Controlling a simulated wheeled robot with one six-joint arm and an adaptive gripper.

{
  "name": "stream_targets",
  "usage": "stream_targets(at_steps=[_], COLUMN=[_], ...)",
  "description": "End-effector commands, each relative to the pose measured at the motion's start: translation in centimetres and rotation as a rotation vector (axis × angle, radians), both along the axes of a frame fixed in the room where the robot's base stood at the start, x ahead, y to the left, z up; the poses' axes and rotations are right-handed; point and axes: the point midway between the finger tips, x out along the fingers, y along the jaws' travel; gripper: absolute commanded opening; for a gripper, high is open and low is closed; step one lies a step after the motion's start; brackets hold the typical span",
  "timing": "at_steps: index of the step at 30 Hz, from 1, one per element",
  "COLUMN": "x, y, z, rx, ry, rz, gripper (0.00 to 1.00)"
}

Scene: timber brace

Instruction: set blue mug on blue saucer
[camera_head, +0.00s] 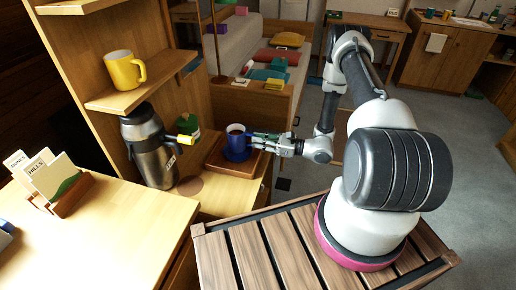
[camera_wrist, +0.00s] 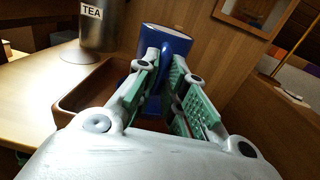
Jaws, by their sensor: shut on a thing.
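My gripper (camera_head: 257,140) reaches in from the right and is shut on the mug's right side. In the wrist view the mug (camera_wrist: 172,40) stands between the green-padded fingers (camera_wrist: 165,82). The blue saucer (camera_head: 236,156) shows as a blue edge just under the mug. The mug hides most of it. I cannot tell whether the mug's base touches it.
A steel flask (camera_head: 153,150) and a green canister (camera_head: 187,128) stand left of the tray. A yellow mug (camera_head: 124,70) is on the shelf above. A card holder (camera_head: 68,194) sits on the near counter.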

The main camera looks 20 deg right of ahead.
Motion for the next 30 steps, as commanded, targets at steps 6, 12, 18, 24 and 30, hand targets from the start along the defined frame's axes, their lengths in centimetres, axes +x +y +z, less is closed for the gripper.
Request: stream_targets(at_steps=[6, 12, 18, 24, 30], x=[0.0, 0.0, 0.0, 0.0, -0.1], y=[0.0, 0.0, 0.0, 0.0, -0.1], z=[-3.2, -3.3, -3.5, -3.5, -3.3], rx=[0.001, 0.001, 0.0, 0.0, 0.0], ry=[0.0, -0.001, 0.001, 0.001, 0.001], rz=[0.0, -0.001, -0.001, -0.001, -0.002], gripper=[0.0, 0.0, 0.25, 0.34, 0.34])
